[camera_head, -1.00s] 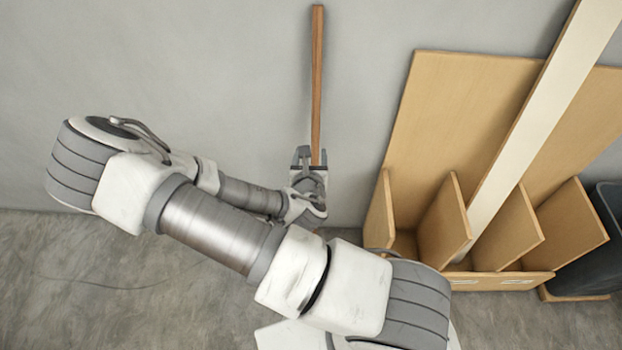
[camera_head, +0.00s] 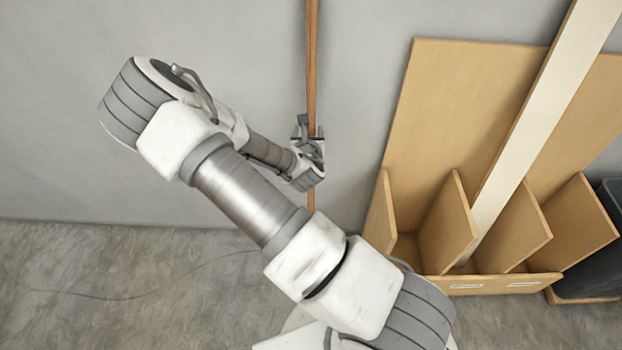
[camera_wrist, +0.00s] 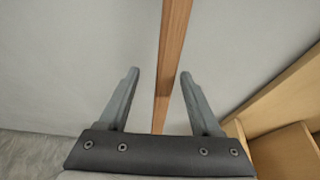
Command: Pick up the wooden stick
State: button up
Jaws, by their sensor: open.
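The wooden stick (camera_head: 312,75) is a thin brown pole leaning upright against the grey wall. In the head view my gripper (camera_head: 304,128) is at the stick, and the stick shows above and below it. In the wrist view the stick (camera_wrist: 172,50) runs through the gap between the two open fingers of my gripper (camera_wrist: 160,85). Gaps show between the stick and both fingers, so the gripper is open and holds nothing. The part of the stick behind my gripper is hidden in the head view.
A wooden rack (camera_head: 435,130) with dividers stands to the right of the stick against the wall. A long pale board (camera_head: 535,120) leans in it. A dark bin (camera_head: 600,255) is at the far right. The wall and floor to the left are clear.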

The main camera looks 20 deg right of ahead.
jog(key=w+d+f, duration=0.1)
jog(key=w+d+f+b, duration=0.1)
jog(key=w, duration=0.1)
jog(key=shift+f+b, duration=0.3)
jog(key=shift+f, duration=0.05)
jog(key=shift+w+d, duration=0.15)
jog(key=shift+w, duration=0.2)
grip_shut()
